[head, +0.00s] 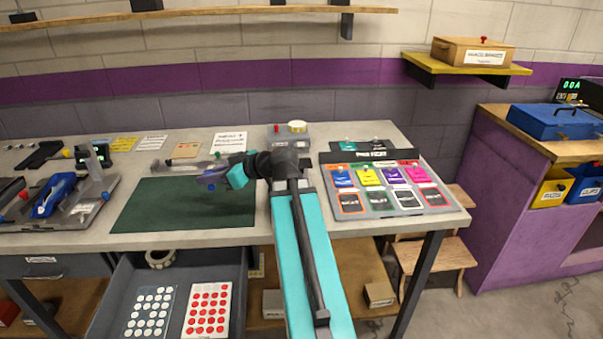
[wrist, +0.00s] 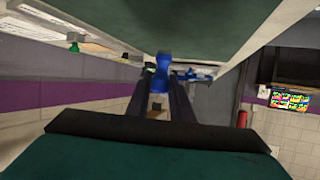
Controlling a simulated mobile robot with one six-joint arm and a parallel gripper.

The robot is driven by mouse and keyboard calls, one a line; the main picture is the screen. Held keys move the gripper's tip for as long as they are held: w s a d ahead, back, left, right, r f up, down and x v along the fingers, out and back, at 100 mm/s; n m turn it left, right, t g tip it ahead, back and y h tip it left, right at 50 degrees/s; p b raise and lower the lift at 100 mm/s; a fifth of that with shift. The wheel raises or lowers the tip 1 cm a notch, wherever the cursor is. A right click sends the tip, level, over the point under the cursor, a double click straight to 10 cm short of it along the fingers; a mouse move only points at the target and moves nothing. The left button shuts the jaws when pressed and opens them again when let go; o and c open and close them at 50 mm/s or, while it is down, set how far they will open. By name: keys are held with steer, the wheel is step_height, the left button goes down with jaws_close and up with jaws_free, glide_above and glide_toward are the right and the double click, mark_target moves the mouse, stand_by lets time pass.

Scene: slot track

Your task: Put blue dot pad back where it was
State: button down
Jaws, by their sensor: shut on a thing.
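My gripper (head: 211,178) is low over the green mat (head: 170,210) on the workbench. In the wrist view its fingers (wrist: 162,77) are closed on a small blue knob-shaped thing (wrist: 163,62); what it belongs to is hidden. An open drawer below the bench holds a grey-blue pad with white dots (head: 150,310) on the left. A white pad with red dots (head: 208,309) lies beside it. No pad with clearly blue dots shows; I cannot tell whether the grey-blue one is the blue dot pad.
A tray of coloured cards (head: 387,188) stands right of the mat. A blue slot car (head: 54,194) sits in a grey fixture at the left. A grey box with a round cream top (head: 288,135) stands at the back. Most of the mat is bare.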

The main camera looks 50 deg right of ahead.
steer(key=s+d+m+h+b, duration=0.1)
steer(key=d+b, duration=0.1)
steer(key=d, duration=0.1)
steer(key=s+d+m+h+b, duration=0.1)
steer(key=d+b, duration=0.1)
steer(key=d, duration=0.1)
steer(key=s+d+m+t+h+b, duration=0.1)
steer(key=d+b, duration=0.2)
steer(key=shift+s+d+f, duration=0.1)
steer(key=shift+d+f, duration=0.1)
steer(key=shift+d, duration=0.2)
steer(key=s+d+m+h+b, duration=0.1)
steer(key=d+b, duration=0.1)
steer(key=s+d+h+b, duration=0.1)
steer(key=s+d+b, duration=0.1)
steer(key=d, duration=0.1)
steer(key=s+d+r+m+h+b, duration=0.1)
steer(key=d+b, duration=0.1)
steer(key=shift+s+d+m, duration=0.3)
steer(key=shift+d, duration=0.05)
steer(key=shift+s+d+r+h+b, duration=0.25)
steer(key=shift+s+d+h+b, duration=0.1)
steer(key=shift+s+d+h, duration=0.15)
steer(key=shift+w+d+r+p, duration=0.2)
steer(key=shift+w+d+p, duration=0.05)
steer(key=shift+p, duration=1.15)
steer(key=w+d+p, duration=0.1)
steer(key=p, duration=0.5)
steer(key=shift+p, duration=0.4)
